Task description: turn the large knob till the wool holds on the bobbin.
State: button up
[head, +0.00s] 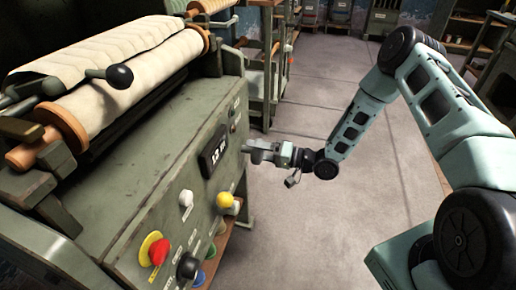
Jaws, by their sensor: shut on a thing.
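My gripper (262,150) reaches in from the right to the far end of the grey-green machine's control panel (205,185). It is shut on a pale grey part there, which I take for the large knob; the jaws mostly hide it, and its turn angle cannot be read. Cream wool (130,83) is wound in a wide roll on a bobbin with wooden ends (62,128) on top of the machine. A second cream layer lies behind it. Whether the wool is moving cannot be told.
The panel carries a dark display (214,149), a white knob (186,198), a yellow ball knob (225,201), a red button on yellow (157,251) and a black knob (187,266). A black-ended lever (119,76) sticks out above. The concrete floor (300,220) is clear; shelves stand behind.

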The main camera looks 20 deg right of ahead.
jog(key=shift+m, duration=0.5)
jog(key=o, duration=1)
jog(key=p+v, duration=0.1)
jog(key=v, duration=1.6)
jog(key=shift+s+d+p, duration=0.15)
jog(key=shift+s+p, duration=0.05)
jog(key=shift+p, duration=0.15)
jog(key=shift+w, duration=0.1)
